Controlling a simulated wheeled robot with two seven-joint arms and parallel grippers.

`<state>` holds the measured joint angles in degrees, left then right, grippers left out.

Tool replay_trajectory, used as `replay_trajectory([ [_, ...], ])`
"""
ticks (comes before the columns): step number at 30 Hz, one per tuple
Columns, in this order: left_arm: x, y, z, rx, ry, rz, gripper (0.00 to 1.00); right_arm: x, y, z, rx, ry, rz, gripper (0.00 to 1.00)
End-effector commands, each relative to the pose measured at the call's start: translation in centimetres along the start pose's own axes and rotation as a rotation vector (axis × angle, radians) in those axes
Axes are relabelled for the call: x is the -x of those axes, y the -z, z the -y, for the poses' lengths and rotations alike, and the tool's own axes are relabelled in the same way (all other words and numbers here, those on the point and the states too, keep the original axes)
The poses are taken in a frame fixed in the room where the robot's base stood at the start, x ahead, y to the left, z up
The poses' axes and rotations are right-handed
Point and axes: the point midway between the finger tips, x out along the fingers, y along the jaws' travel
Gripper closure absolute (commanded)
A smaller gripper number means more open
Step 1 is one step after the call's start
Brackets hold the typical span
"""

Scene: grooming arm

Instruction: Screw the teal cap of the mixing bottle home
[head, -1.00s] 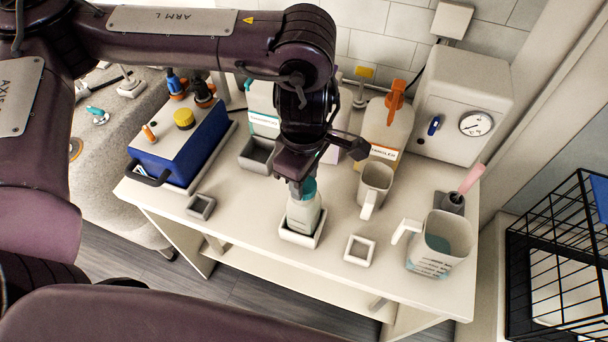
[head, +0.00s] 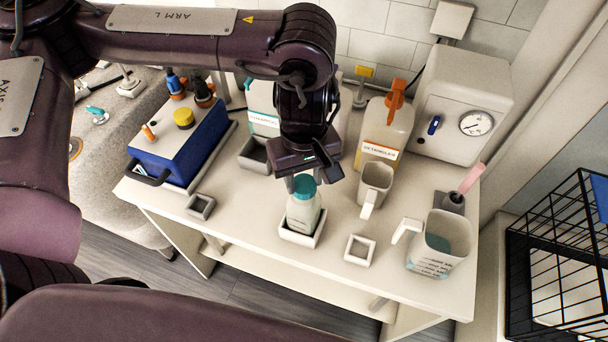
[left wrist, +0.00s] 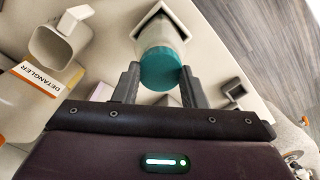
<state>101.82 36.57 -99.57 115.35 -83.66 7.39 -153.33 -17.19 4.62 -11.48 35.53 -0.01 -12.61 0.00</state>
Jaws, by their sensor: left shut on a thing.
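The mixing bottle (head: 303,214) is pale and translucent and stands upright in a square white holder (head: 302,240) on the counter. Its teal cap (head: 304,187) sits on top of the bottle; how far it is screwed down cannot be told. My left gripper (head: 303,183) points down from above at the cap. In the left wrist view, the two grey fingers of the left gripper (left wrist: 160,76) are on either side of the teal cap (left wrist: 160,66), shut on it. The bottle body (left wrist: 160,37) shows behind the cap. My right gripper is not in view.
An empty square holder (head: 360,250), a beige cup (head: 375,181) and a jug (head: 440,247) stand to the right. A detangler bottle (head: 383,137) is behind. A blue box (head: 182,143) and small grey tray (head: 200,206) are left. The counter's front edge is close.

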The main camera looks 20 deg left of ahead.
Motion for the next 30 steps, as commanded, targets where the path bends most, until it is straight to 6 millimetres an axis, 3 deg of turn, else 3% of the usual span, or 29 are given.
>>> replay_trajectory([
  [4,-0.1,-0.1,0.1,-0.104,0.002,0.002,1.00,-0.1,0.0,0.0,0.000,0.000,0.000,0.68],
  [14,-0.1,-0.1,0.1,-0.136,0.002,0.002,1.00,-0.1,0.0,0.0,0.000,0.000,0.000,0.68],
  [18,-0.2,-0.1,0.1,-0.313,0.002,0.002,1.00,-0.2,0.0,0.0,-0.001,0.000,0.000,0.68],
  [30,-0.3,-0.1,-0.1,-0.403,-0.001,-0.005,1.00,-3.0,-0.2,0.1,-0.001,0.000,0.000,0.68],
])
